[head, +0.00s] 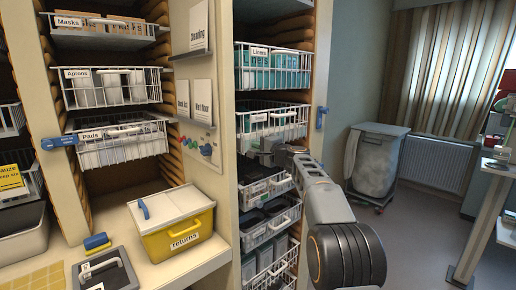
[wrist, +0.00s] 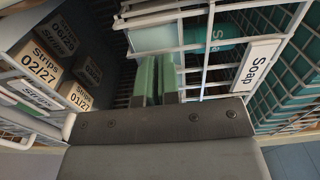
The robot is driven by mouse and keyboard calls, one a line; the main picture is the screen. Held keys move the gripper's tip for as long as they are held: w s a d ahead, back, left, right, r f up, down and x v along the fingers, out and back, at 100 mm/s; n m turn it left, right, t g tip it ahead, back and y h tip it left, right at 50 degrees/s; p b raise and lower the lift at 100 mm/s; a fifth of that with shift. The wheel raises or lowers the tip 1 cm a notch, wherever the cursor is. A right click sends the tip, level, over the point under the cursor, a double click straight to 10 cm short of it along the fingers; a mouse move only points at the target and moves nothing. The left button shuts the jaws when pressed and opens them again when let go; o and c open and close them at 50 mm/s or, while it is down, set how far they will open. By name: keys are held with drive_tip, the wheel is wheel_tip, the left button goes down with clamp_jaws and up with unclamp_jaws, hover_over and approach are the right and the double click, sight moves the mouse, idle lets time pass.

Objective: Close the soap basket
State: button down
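In the wrist view, the soap basket is a white wire basket with a "Soap" label (wrist: 257,66) on its front, at upper right. Teal and pale green contents show behind its wires. My gripper (wrist: 157,72) points up into the picture with its two green fingers close together and nothing visible between them. The fingertips are right by the basket's wires, left of the label; I cannot tell whether they touch. No readable soap label shows there.
In the wrist view, a neighbouring basket holds several "Strips" boxes (wrist: 42,70) at left. In the head view, a "Liners" basket (head: 272,74) and other wire baskets fill the shelf. A yellow returns box (head: 180,240) stands on the counter, a grey bin (head: 376,165) behind my arm.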

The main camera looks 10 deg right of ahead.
drive_tip(key=b+v, duration=0.6)
drive_tip(key=v, duration=0.8)
drive_tip(key=s+a+f+n+g+h+p, duration=0.1)
drive_tip(key=s+f+n+g, duration=0.15)
drive_tip(key=f, duration=0.55)
drive_tip(key=s+a+f+n+g+h, duration=0.1)
drive_tip(key=s+f+g+h, duration=0.2)
drive_tip(key=f, duration=0.5)
drive_tip(key=s+a+f+n+g+h+p, duration=0.1)
drive_tip(key=s+a+f+n+g, duration=0.1)
drive_tip(key=s, duration=0.6)
drive_tip(key=s+a+f+n+g+h+p, duration=0.1)
drive_tip(key=s+f+n, duration=0.3)
drive_tip(key=s, duration=0.5)
drive_tip(key=s+a+f+n+g+h+p, duration=0.2)
drive_tip(key=s+a+f+n+g, duration=0.1)
drive_tip(key=s, duration=0.5)
drive_tip(key=shift+s+a+f+g, duration=0.25)
drive_tip(key=shift+s+f+g, duration=0.1)
drive_tip(key=shift+f, duration=0.5)
drive_tip(key=c, duration=1.9)
unclamp_jaws()
